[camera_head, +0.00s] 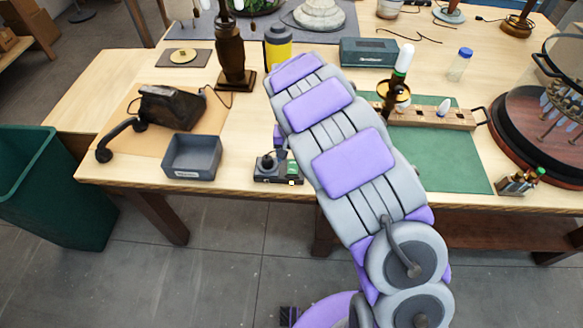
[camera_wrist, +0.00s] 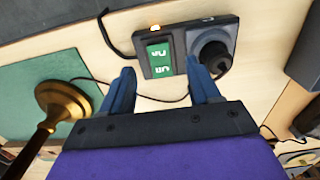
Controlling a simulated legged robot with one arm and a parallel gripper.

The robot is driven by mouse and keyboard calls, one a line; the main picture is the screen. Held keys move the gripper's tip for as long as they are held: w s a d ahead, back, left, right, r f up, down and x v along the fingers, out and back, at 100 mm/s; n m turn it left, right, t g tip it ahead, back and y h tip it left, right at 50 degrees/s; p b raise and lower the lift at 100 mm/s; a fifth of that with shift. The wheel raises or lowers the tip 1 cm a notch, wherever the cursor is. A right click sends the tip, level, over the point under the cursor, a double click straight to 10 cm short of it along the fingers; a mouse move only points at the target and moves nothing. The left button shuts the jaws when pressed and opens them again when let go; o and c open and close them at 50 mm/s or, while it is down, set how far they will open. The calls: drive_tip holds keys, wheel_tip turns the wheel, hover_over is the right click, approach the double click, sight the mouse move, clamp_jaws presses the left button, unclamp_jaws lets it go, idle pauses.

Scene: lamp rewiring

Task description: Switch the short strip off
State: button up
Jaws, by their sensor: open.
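The short strip (camera_head: 278,172) is a small dark block near the front edge of the table, left of the green mat. In the wrist view the strip (camera_wrist: 187,30) has a green rocker switch (camera_wrist: 159,55), a glowing orange light (camera_wrist: 155,28) and a round black plug (camera_wrist: 213,54) in its socket. My gripper (camera_wrist: 160,68) is open and empty. Its two blue-grey fingers sit on either side of the green switch; contact with the strip cannot be told. In the head view my arm hides much of the gripper.
A grey tray (camera_head: 178,172) and a dark telephone (camera_head: 168,106) stand left of the strip. The green mat (camera_head: 450,163) lies to the right, and a brass base (camera_wrist: 62,98) shows at left in the wrist view. Dark cords run near the strip.

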sight(292, 171)
wheel_tip(292, 171, down, 6)
drive_tip(key=shift+d+f+b, duration=0.1)
drive_tip(key=shift+d+b, duration=0.05)
drive_tip(key=shift+b, duration=0.25)
